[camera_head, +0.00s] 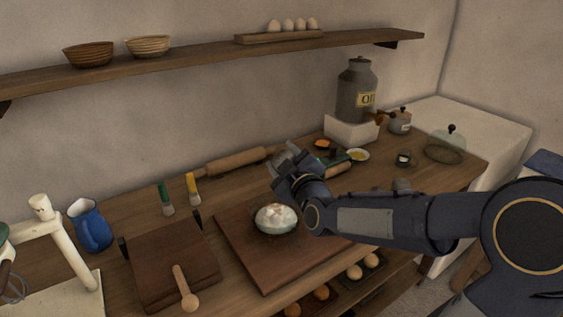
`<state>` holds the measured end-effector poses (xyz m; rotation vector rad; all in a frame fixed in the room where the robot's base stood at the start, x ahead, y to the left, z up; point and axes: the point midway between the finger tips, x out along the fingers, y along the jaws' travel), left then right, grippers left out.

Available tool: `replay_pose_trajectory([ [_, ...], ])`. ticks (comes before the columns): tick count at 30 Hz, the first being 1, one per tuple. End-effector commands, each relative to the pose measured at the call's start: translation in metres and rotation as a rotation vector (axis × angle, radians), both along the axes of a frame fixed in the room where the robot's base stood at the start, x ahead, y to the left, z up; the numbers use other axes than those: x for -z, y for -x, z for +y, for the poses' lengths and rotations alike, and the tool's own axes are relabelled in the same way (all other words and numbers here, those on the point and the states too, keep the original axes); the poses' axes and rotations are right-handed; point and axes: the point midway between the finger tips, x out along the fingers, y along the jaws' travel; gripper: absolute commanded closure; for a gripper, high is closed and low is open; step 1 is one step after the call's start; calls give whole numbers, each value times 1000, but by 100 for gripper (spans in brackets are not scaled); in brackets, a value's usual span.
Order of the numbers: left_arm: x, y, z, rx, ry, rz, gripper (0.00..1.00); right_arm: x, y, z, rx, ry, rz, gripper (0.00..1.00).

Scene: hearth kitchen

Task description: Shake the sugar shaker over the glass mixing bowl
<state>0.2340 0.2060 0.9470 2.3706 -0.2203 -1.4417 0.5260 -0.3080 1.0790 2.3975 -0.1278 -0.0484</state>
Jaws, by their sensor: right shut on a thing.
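The glass mixing bowl (276,227) stands upright on a wooden board in the middle of the counter. It holds a heap of white, powdery-looking stuff. My right gripper (287,171) comes in from the right and is shut on a greyish, partly see-through thing that appears to be the sugar shaker (283,157). The shaker looks tilted and shows just above the gripper in the picture, up and slightly right of the bowl. The fingers and my wrist hide much of it. My left gripper is out of view.
The board (273,272) is bare in front of the bowl. A rolling pin (236,161) lies behind. A grey oil can (356,91) stands at the back right.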

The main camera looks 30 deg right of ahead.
Motion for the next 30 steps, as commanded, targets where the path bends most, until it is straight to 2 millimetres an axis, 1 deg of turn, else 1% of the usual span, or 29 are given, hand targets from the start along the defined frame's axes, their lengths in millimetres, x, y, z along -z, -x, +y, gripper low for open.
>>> replay_pose_trajectory([
  [3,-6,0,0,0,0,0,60,-7,0,-5,1,-189,-21,75],
  [9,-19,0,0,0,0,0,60,-14,1,-10,1,-479,-51,75],
  [15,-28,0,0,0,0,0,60,-17,1,-13,-1,-661,-69,75],
  [20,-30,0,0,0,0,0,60,-16,1,-14,-2,-715,-76,75],
  [30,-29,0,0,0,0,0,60,-16,1,-14,-1,-719,-77,75],
])
